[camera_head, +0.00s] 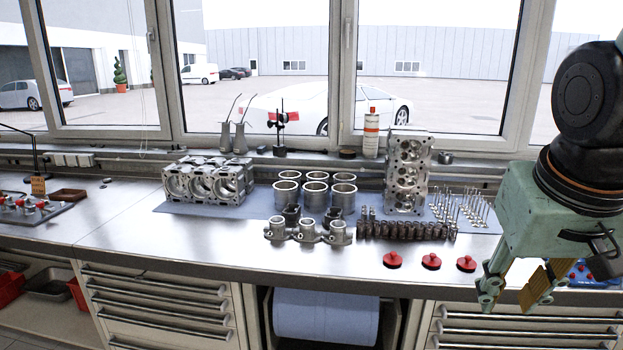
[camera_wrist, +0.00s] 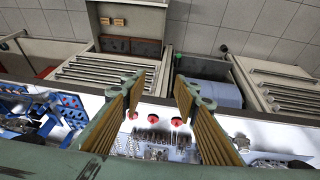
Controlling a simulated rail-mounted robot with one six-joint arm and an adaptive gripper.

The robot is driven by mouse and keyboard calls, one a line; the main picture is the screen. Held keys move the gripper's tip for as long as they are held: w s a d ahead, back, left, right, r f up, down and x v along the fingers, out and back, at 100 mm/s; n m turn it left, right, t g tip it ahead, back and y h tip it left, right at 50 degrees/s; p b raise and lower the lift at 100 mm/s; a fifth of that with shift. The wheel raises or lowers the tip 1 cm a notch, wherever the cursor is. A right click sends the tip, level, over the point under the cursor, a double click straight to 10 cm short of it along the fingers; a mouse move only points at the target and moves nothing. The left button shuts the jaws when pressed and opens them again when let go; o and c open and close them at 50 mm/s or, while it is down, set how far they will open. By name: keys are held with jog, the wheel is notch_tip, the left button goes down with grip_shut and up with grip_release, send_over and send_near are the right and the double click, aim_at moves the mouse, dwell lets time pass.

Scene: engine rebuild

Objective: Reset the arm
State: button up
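My arm reaches in from the right side of the head view, with my gripper (camera_head: 508,296) pointing down in front of the bench's front edge at the right. Its two fingers are apart, and nothing shows held between them. In the wrist view both ribbed finger pads of my gripper (camera_wrist: 156,92) show with a clear gap. Through the gap I see red round knobs (camera_wrist: 155,118) on the bench.
The metal bench (camera_head: 120,225) carries an engine block (camera_head: 208,182), cylinder liners (camera_head: 314,196), a cylinder head (camera_head: 408,170), a manifold-like part (camera_head: 308,232), springs (camera_head: 405,230) and valves (camera_head: 460,208). Red knobs (camera_head: 431,261) lie left of my gripper. Drawers (camera_head: 160,300) are below.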

jog(key=s+a+n+y, duration=0.1)
jog(key=s+a+n, duration=0.1)
jog(key=s+a, duration=0.7)
jog(key=shift+s+a+r+y+b, duration=0.2)
jog(key=shift+s+r+y+b, duration=0.15)
jog(key=shift+s, duration=1.9)
jog(key=shift+r, duration=0.1)
